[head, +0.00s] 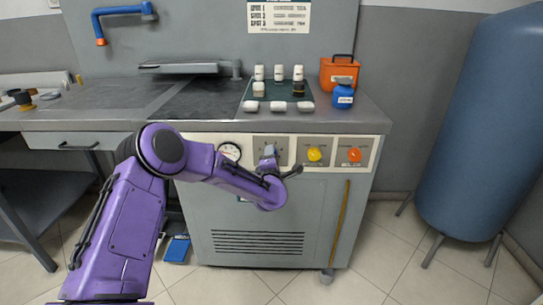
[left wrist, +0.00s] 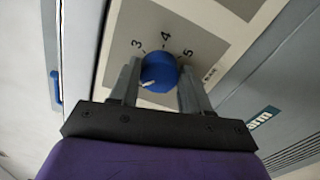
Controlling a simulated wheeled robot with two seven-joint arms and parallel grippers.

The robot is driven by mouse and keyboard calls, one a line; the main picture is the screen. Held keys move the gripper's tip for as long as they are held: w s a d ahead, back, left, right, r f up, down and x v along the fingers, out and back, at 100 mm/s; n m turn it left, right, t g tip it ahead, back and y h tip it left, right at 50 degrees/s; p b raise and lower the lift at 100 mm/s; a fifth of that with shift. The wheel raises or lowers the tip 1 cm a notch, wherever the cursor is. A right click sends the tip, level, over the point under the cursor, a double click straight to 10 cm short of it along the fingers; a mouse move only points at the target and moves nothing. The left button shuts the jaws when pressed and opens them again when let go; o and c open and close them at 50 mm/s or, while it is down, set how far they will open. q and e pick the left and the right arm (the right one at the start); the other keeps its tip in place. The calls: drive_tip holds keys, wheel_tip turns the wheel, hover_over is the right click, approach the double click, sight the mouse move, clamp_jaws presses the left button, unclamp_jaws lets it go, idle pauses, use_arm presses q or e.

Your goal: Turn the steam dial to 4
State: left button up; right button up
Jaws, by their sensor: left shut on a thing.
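The steam dial is a round blue knob (left wrist: 159,72) in the left wrist view, on a pale plate with the numbers 3, 4 and 5 visible along its far side. A short white mark on the knob points to the lower left of that picture, away from the 4. My left gripper (left wrist: 156,86) has one finger on each side of the knob and is shut on it. In the head view my left gripper (head: 279,169) is at the cabinet's front panel and mostly covers the dial. Any lower numbers are hidden. My right gripper is not in view.
Right of the dial on the panel are a yellow knob (head: 314,154) and an orange knob (head: 354,155); a gauge (head: 230,152) is to the left. White containers, a blue jar (head: 343,96) and an orange box (head: 339,72) stand on top. A blue tank (head: 487,125) stands right.

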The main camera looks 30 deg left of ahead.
use_arm(q)
drive_tip(key=shift+s+a+f+m+p, duration=0.15)
drive_tip(key=shift+m+p, duration=1.15)
drive_tip(key=shift+m, duration=4.85)
drive_tip(key=shift+a+f+m+p, duration=0.1)
drive_tip(key=shift+m+p, duration=1.15)
drive_tip(key=shift+m, duration=4.9)
drive_tip(key=o, duration=1)
